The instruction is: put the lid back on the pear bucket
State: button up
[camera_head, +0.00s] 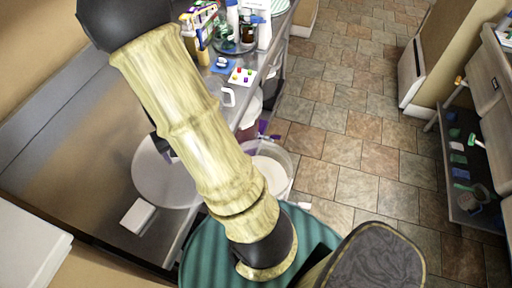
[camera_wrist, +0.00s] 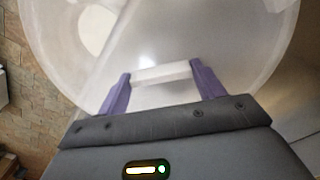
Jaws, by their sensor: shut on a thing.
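A round translucent lid (camera_head: 160,178) shows left of my arm, over the metal counter. In the wrist view the lid (camera_wrist: 235,60) fills most of the picture. My gripper (camera_wrist: 160,78) has its two purple fingers shut on the lid's white bar handle (camera_wrist: 160,75). In the head view my arm hides most of the gripper. A translucent bucket (camera_head: 286,160) with pale contents stands right of my arm, beside the counter's edge, with its top open. The lid is to its left and apart from it in the head view. No pear mark is readable on it.
A small white block (camera_head: 138,216) lies on the counter (camera_head: 95,170). Bottles (camera_head: 264,32), a card with coloured dots (camera_head: 242,76) and other items crowd the far counter. A teal striped round surface (camera_head: 205,258) is near my arm's base. The tiled floor (camera_head: 350,130) is clear on the right.

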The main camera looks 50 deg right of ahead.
aim_at(153, 156)
jog(key=w+a+n+p, duration=0.1)
jog(key=w+p, duration=0.1)
jog(key=p, duration=0.2)
jog(key=w+a+n+p, duration=0.1)
jog(key=w+a+p, duration=0.1)
jog(key=p, duration=0.2)
jog(key=w+a+p, duration=0.2)
jog(key=p, duration=0.2)
jog(key=shift+w+f+n, duration=0.15)
jog(key=shift+w+n, duration=0.25)
jog(key=shift+w+a+f+p, duration=0.3)
jog(key=shift+a+f+p, duration=0.2)
jog(key=shift+p, duration=0.15)
jog(key=shift+w+f, duration=0.1)
